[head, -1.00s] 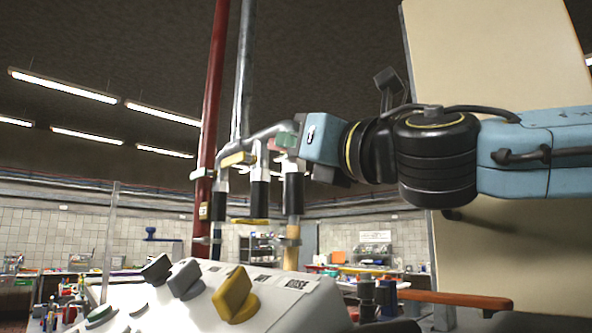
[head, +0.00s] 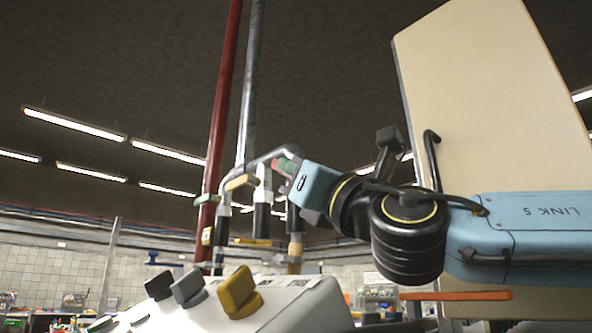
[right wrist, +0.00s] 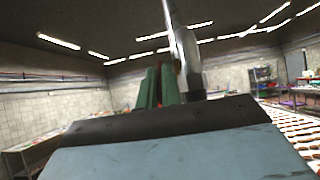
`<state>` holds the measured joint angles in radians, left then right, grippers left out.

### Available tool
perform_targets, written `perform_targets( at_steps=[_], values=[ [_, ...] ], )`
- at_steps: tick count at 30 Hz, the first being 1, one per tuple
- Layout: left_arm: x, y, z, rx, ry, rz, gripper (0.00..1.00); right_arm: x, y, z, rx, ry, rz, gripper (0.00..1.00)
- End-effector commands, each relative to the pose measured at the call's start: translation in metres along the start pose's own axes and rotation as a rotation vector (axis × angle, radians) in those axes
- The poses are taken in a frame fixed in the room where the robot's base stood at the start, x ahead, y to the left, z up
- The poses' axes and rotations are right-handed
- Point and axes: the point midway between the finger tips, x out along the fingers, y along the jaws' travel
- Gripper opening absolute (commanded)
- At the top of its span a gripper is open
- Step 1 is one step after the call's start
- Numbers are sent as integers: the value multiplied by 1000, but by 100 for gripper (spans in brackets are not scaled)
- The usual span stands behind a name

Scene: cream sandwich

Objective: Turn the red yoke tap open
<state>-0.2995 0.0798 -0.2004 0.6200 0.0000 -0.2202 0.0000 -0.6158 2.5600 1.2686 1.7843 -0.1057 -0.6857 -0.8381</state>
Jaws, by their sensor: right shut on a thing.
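The red yoke tap (head: 279,165) shows as a small red piece at the end of the grey bent pipework, near the middle of the head view. My right gripper (head: 288,167) reaches it from the right, tilted, with its jaws closed on it. Green finger-like pieces sit beside the red. In the right wrist view a sliver of the red tap (right wrist: 172,84) shows beside the green pieces (right wrist: 152,87), in front of a grey pipe. Most of the tap is hidden, so its exact turn is unclear. My left gripper is not in view.
A red upright pipe (head: 226,110) and a grey one (head: 249,95) stand left of the gripper. A yellow handle (head: 240,182) and a green handle (head: 207,199) sit close by. Below is a white console with grey (head: 188,287) and yellow (head: 238,293) knobs. A cream panel (head: 480,100) stands behind my arm.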

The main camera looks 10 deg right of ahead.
Motion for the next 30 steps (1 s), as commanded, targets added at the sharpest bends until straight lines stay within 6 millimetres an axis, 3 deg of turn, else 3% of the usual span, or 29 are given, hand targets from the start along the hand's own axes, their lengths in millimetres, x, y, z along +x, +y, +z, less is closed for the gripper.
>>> perform_targets(
  at_steps=[6,7,12,23,26,30],
  values=[
    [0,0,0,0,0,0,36,0,0,1,-1,-1,0,0],
    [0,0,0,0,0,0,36,0,0,1,-1,-1,0,9],
    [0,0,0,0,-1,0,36,0,0,1,-1,-1,0,28],
    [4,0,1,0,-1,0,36,-5,0,0,-3,-1,0,28],
    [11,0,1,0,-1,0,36,-16,0,1,-3,-3,1,28],
    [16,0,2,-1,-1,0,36,-39,0,20,-4,-6,1,28]
  ],
)
